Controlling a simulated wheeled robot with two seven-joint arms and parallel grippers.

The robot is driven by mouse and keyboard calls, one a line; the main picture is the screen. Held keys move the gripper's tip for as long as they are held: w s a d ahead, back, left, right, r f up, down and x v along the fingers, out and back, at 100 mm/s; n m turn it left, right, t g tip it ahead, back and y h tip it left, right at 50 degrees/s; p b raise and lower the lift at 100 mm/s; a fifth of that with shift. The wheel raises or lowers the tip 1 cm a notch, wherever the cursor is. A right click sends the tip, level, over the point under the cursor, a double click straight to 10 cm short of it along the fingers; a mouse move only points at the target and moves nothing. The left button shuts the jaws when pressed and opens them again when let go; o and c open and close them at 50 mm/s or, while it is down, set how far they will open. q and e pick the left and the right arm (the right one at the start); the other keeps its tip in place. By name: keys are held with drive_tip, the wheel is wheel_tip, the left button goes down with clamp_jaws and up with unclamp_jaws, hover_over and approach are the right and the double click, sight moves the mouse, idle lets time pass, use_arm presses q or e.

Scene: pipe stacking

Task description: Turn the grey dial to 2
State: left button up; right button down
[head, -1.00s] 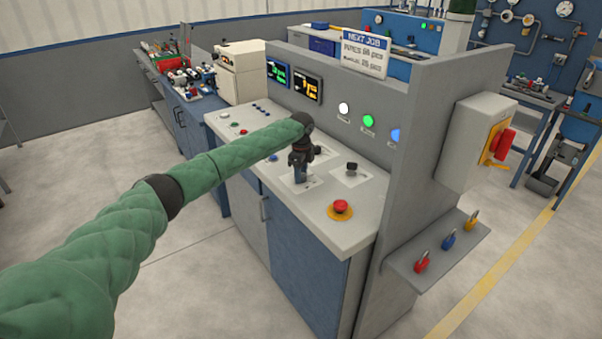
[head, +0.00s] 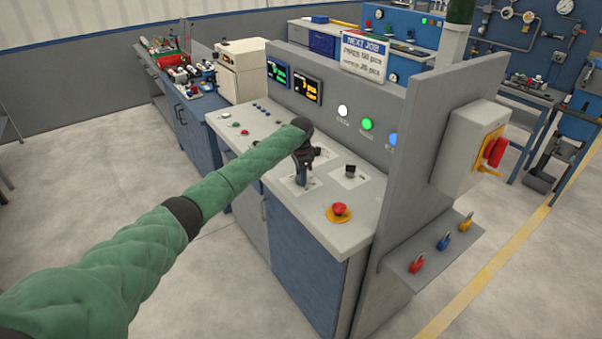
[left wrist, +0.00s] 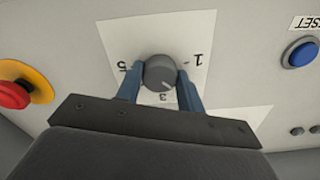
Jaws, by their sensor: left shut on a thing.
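The grey dial (left wrist: 159,72) is a round knob on a white plate (left wrist: 205,25) on the console top. The plate's numbers appear upside down in the left wrist view: 1 at right, 3 below, 5 at left. A small pale mark on the dial seems to point to the lower right, between 3 and 1. The 2 is not visible. My left gripper (left wrist: 160,88) is shut on the dial, one blue finger on each side. In the head view my left gripper (head: 302,183) points down and hides the dial. My right gripper is out of view.
A red emergency button (head: 339,209) on a yellow base and a black knob (head: 350,169) are close to my left gripper. A blue button (left wrist: 299,53) is to the right in the left wrist view. A grey panel (head: 425,170) bounds the console's right side.

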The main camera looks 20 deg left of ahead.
use_arm(q)
drive_tip(key=shift+r+n, duration=0.1)
drive_tip(key=shift+n, duration=0.4)
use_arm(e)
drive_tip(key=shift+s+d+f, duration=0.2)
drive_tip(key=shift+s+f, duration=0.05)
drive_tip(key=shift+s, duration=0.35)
use_arm(q)
drive_tip(key=o, duration=1)
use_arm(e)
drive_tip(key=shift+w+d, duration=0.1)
use_arm(q)
drive_tip(key=shift+r, duration=0.15)
wheel_tip(320, 180, up, 6)
drive_tip(key=shift+w+r+b, duration=0.1)
drive_tip(key=shift+b, duration=1.15)
drive_tip(key=shift+r, duration=0.6)
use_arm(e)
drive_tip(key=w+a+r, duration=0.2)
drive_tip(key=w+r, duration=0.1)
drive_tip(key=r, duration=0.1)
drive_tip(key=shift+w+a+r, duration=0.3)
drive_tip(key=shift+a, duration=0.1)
